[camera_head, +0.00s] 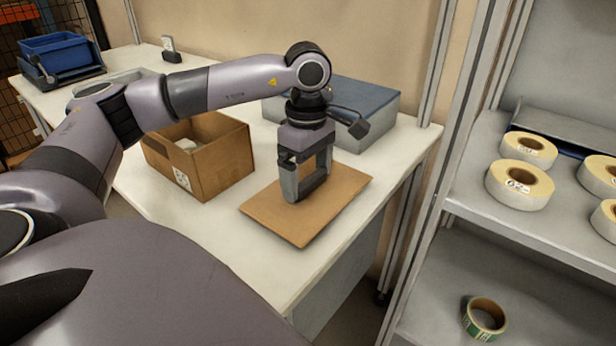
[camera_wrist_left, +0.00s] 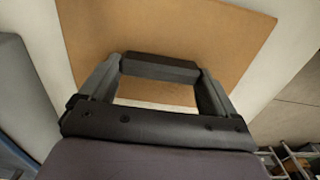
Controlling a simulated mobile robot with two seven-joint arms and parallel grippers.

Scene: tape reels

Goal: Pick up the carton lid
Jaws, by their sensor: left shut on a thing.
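The carton lid (camera_head: 275,216) is a flat brown panel over the right front of the white table. It also fills the upper middle of the left wrist view (camera_wrist_left: 150,28). In the left wrist view the gripper (camera_wrist_left: 160,68) reaches onto the brown panel. The lid looks roughly level, with a shadow along its front edge; I cannot tell whether it is clear of the table. My right gripper is not in view.
An open brown carton (camera_head: 213,160) stands left of the lid. A grey-blue box (camera_head: 350,110) sits behind. A shelf at right holds tape reels (camera_head: 519,184), with another reel (camera_head: 484,318) lower down. A blue bin (camera_head: 56,55) is far left. A metal post (camera_head: 435,190) stands at the table's right.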

